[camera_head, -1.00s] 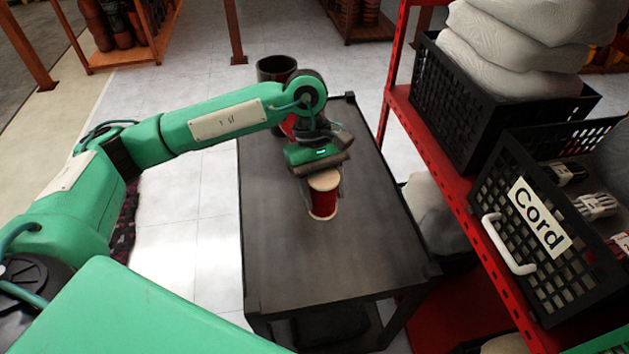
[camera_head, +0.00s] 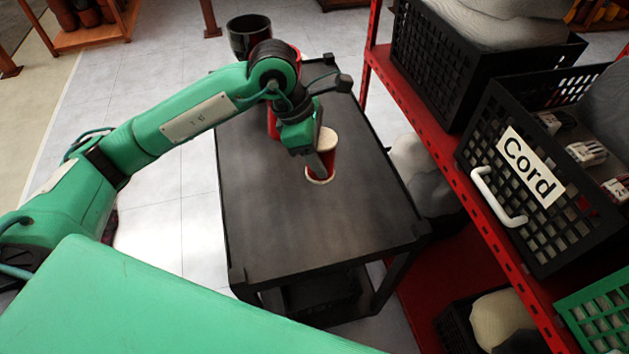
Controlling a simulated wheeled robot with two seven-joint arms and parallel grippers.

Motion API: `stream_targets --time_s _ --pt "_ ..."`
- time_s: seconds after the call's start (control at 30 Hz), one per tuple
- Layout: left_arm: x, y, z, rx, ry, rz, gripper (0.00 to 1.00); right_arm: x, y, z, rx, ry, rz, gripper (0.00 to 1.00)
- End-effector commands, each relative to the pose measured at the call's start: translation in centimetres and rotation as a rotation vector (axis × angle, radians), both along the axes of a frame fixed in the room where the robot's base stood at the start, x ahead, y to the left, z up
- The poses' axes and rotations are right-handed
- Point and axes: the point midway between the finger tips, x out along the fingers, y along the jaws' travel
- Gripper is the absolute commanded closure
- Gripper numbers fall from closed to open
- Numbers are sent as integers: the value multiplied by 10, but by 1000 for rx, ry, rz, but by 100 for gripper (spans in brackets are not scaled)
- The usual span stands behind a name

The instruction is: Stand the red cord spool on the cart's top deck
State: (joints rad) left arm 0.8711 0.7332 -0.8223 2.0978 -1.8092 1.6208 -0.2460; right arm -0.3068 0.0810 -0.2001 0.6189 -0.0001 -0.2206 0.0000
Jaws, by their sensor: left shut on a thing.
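The red cord spool (camera_head: 327,162) has pale round ends and is upright over the cart's dark top deck (camera_head: 290,235), toward its far half. Its lower end is at or very near the deck; I cannot tell whether it bears on it. My left gripper (camera_head: 323,165) comes down from the far left side and is shut on the spool, hiding part of its left side. My right gripper is not in view.
A red thing (camera_head: 272,122) shows partly behind my left wrist. A black pot (camera_head: 250,35) is beyond the cart. A red shelf (camera_head: 450,170) with the black Cord crate (camera_head: 545,225) stands close on the right. The near deck is clear.

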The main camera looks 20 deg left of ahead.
Motion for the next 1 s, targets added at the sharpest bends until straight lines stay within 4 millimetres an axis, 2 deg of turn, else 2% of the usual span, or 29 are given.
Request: stream_targets --time_s 0.23,0.4,0.67,0.9,1.0 --pt "-2 0 -62 1 8 -1 74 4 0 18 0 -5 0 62" --pt "-1 0 -95 1 3 -1 74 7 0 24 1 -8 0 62" --pt "0 0 -115 1 2 -1 74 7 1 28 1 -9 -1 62" --pt "-1 0 -148 1 1 -3 74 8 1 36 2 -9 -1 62" --pt "0 0 -150 0 -1 -3 74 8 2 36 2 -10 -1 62"
